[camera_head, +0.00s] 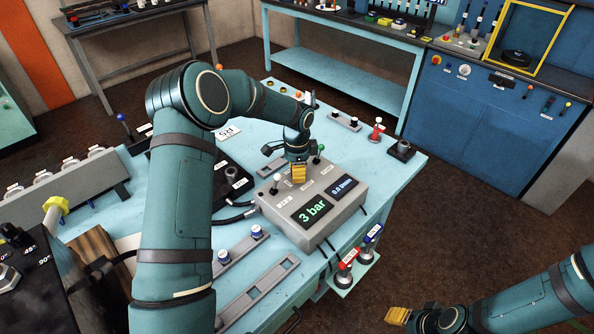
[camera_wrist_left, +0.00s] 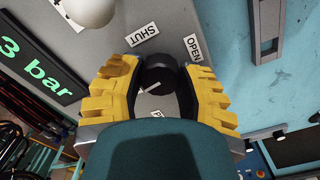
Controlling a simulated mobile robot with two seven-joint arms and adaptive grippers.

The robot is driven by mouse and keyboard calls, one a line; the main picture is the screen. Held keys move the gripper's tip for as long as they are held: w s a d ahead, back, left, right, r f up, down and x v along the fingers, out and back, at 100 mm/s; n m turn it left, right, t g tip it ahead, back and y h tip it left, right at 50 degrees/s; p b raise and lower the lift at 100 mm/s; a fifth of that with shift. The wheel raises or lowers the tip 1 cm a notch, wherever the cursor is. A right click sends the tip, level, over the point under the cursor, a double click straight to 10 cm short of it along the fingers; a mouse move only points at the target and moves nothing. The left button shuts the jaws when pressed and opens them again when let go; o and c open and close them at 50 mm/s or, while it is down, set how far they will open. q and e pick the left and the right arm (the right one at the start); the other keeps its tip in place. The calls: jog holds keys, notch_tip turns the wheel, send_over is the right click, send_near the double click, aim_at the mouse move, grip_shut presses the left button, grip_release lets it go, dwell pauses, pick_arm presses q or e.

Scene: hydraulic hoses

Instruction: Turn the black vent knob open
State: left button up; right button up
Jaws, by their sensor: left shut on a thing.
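The black vent knob (camera_wrist_left: 158,76) sits on the grey control box between the yellow fingers of my left gripper (camera_wrist_left: 157,88) in the left wrist view. The fingers are shut on it from both sides. In the head view my left gripper (camera_head: 299,173) points down at the box (camera_head: 281,204) and hides the knob. My right gripper (camera_head: 397,316) hangs at the bottom right, away from the box; its opening is unclear.
The box's display (camera_head: 314,212) reads 3 bar. A white-topped lever (camera_head: 276,184) and a green-topped one (camera_head: 320,150) stand close to the gripper. Red and blue hose couplings (camera_head: 358,254) are at the table's front edge. Hoses run left of the box.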

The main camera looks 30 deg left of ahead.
pick_arm(q)
jog(key=shift+m, duration=0.7)
jog(key=o, duration=1.2)
jog(key=shift+r, duration=0.15)
notch_tip(320, 180, up, 12)
jog(key=shift+f, duration=0.1)
